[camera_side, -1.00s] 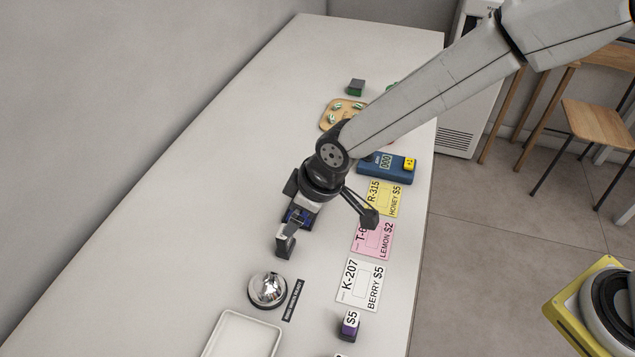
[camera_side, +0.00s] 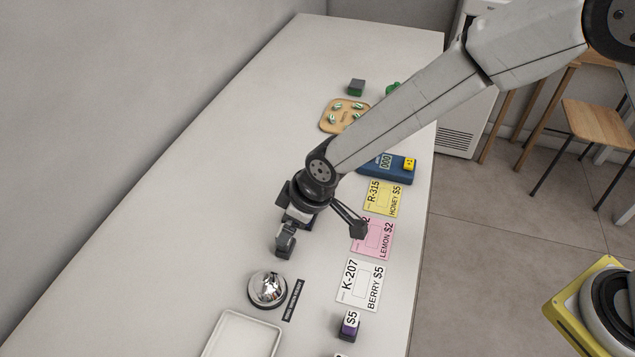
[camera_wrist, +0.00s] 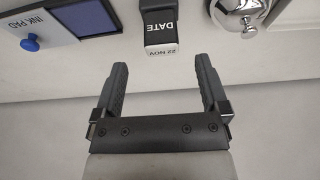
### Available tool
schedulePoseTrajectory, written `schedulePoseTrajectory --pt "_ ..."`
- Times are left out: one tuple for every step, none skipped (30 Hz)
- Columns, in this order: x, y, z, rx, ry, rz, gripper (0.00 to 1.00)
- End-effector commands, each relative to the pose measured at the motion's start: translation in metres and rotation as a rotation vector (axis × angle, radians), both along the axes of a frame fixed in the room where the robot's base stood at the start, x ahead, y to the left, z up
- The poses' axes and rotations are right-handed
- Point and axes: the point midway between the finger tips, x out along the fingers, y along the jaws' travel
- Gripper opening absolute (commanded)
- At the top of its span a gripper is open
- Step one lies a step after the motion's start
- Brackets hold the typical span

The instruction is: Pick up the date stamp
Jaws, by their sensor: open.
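The date stamp (camera_wrist: 160,28) is a dark block with a white label reading DATE and a strip reading 22 NOV, at the top middle of the wrist view. In the side view the date stamp (camera_side: 284,246) stands on the counter, its upper part overlapped by my gripper (camera_side: 291,230). In the wrist view my gripper (camera_wrist: 160,80) is open and empty. Its two fingers point toward the stamp, which lies beyond the fingertips and in line with the gap between them.
An ink pad (camera_wrist: 45,28) with a blue knob is left of the stamp in the wrist view. A silver bell (camera_side: 267,289) stands close to the stamp, with a black label strip (camera_side: 294,300) beside it. A white tray (camera_side: 243,334) and price cards (camera_side: 361,284) lie nearby. The left counter is clear.

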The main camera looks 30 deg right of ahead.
Motion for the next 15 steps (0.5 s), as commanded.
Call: schedulePoseTrajectory --pt "0.0 0.001 -0.003 -0.001 0.001 0.0 0.94" --pt "0.001 0.001 -0.005 -0.001 0.001 0.0 0.94" --pt "0.001 0.002 -0.008 -0.001 0.001 0.0 0.94" --pt "0.002 0.003 -0.01 -0.001 0.001 0.0 0.94" --pt "0.002 0.004 -0.013 -0.001 0.0 0.001 0.94" --pt "0.003 0.005 -0.017 -0.002 0.001 0.001 0.94" --pt "0.003 0.006 -0.02 -0.001 0.002 0.001 0.94" --pt "0.004 0.007 -0.023 -0.002 0.003 0.001 0.94" --pt "0.005 0.008 -0.027 -0.002 0.003 0.001 0.94" --pt "0.006 0.009 -0.029 -0.001 0.0 0.001 0.94" --pt "0.007 0.01 -0.032 -0.001 0.0 0.001 0.94" --pt "0.008 0.011 -0.036 -0.001 0.0 0.001 0.94" --pt "0.008 0.011 -0.038 -0.001 0.0 0.001 0.94" --pt "0.009 0.012 -0.039 0.0 0.0 0.001 0.94" --pt "0.01 0.013 -0.041 0.0 0.0 0.001 0.94"
